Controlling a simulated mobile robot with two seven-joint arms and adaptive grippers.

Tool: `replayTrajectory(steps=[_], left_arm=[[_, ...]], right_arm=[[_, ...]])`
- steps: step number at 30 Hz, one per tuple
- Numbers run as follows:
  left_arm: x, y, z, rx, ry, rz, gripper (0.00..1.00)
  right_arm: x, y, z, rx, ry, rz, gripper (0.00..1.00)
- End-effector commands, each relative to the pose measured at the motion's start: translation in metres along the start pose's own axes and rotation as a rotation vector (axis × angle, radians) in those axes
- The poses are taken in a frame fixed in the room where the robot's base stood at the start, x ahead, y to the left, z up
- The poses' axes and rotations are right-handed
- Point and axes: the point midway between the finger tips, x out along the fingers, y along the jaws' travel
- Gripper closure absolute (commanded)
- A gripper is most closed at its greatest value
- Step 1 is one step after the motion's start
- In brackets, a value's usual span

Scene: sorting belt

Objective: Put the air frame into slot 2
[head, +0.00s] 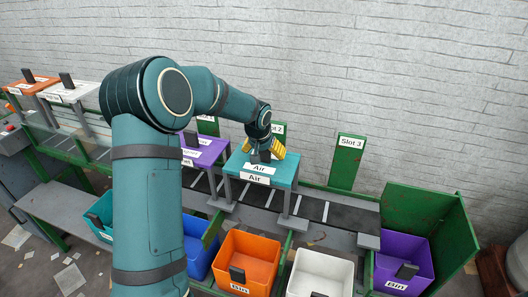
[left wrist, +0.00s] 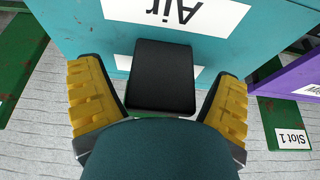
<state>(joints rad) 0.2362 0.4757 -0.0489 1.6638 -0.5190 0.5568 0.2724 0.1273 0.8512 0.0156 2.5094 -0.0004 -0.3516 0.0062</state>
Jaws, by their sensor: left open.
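The teal air frame (head: 282,173), labelled "Air" on its top and front, stands upright on its legs at the belt, in front of the slot 2 sign (head: 279,128). Its black handle (left wrist: 162,76) sticks up from the top. My left gripper (head: 263,150) is at the handle. In the left wrist view its yellow fingers (left wrist: 160,85) are spread on both sides of the handle, with a gap on each side. My right gripper is in neither view. The frame's far legs are partly hidden.
A purple frame (head: 208,150) stands close on the left, partly behind my arm, by slot 1. The slot 3 place with its sign (head: 349,146) is empty. Orange (head: 233,247), white (head: 300,262) and purple (head: 384,244) bins stand in front. Orange and white frames stand far left.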

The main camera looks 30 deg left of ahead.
Motion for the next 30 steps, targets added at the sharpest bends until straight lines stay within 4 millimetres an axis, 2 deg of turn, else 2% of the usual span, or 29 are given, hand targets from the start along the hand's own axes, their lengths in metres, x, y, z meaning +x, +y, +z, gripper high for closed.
replayTrajectory(steps=[5, 8, 15, 21, 25, 30], left_arm=[[-0.005, 0.0, -0.002, 0.0, 0.001, 0.0, 0.1], [-0.019, 0.0, -0.003, -0.001, 0.004, 0.0, 0.1], [-0.069, 0.0, -0.003, 0.0, 0.005, 0.0, 0.1], [-0.103, 0.0, -0.002, 0.001, 0.003, 0.0, 0.1], [-0.117, 0.0, -0.002, 0.0, 0.002, 0.0, 0.1], [-0.123, 0.0, -0.001, 0.0, 0.0, 0.0, 0.1]], right_arm=[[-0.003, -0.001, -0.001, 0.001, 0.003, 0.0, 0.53], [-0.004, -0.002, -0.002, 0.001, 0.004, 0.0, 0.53], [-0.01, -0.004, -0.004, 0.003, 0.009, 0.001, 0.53], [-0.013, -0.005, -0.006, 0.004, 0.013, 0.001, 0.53], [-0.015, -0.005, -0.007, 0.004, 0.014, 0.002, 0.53], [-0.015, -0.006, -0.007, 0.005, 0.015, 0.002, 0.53]])
